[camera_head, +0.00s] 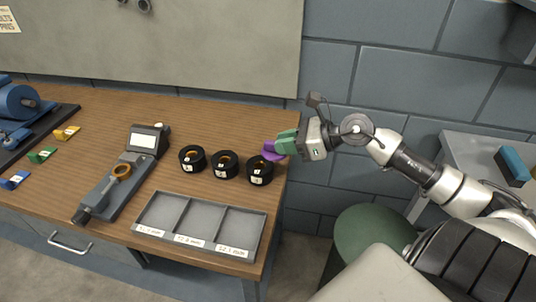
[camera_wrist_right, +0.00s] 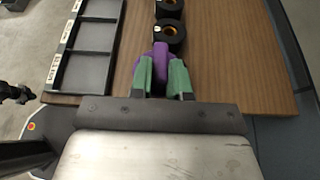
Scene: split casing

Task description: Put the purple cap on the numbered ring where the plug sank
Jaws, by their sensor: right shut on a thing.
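My right gripper (camera_head: 280,148) is shut on the purple cap (camera_head: 270,152), at the right end of the bench. The cap also shows between the green fingers in the right wrist view (camera_wrist_right: 160,64). Three black rings with white number tags stand in a row: a left ring (camera_head: 200,160), a middle ring (camera_head: 235,167) and a right ring (camera_head: 268,174). Copper-coloured middles show inside them, but the depth of each is too small to tell. The cap is close beside the right ring, at its back right. My left gripper is not in view.
A grey three-compartment tray (camera_head: 262,232) with labels lies in front of the rings. A grey gauge with a screen (camera_head: 148,140) and an orange ring (camera_head: 121,171) stands to the left. Small yellow (camera_head: 66,133), green (camera_head: 42,155) and blue (camera_head: 15,180) blocks lie farther left.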

